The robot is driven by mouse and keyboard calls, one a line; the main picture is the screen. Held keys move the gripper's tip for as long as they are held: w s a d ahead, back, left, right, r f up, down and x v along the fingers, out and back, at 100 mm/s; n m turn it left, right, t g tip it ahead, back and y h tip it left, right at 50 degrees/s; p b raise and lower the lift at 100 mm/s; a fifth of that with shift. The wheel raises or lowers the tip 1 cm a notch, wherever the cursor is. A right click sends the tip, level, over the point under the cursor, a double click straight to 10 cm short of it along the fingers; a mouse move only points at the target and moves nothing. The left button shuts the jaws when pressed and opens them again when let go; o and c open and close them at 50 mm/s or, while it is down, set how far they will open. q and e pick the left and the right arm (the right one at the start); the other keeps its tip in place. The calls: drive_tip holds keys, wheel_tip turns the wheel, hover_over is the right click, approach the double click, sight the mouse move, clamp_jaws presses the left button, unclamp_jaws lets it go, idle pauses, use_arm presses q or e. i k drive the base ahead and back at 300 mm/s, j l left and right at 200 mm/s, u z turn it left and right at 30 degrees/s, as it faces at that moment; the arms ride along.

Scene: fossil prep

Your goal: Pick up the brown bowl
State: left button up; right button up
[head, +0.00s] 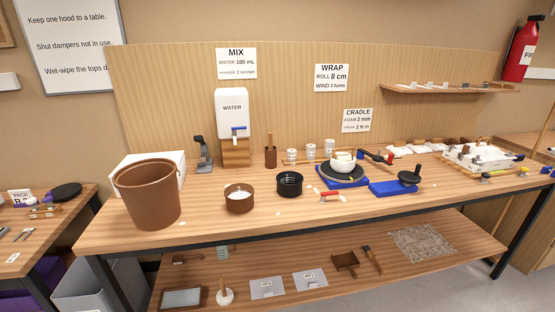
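A small brown bowl (239,205) stands upright on the wooden workbench, left of the middle, with something pale inside it. A much larger brown bucket-like container (151,195) stands to its left. A black bowl (290,185) stands to its right, apart from it. Neither of my grippers shows in the head view, and nothing is holding the brown bowl.
A white water dispenser (231,108) on a wooden stand is behind the bowl. A blue-based scale with a white bowl (343,161) and a blue stand (393,188) are to the right. The bench front (270,222) near the bowl is clear. A lower shelf holds several tools.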

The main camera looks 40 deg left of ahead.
sight(239, 197)
drive_tip(key=u, duration=1.6)
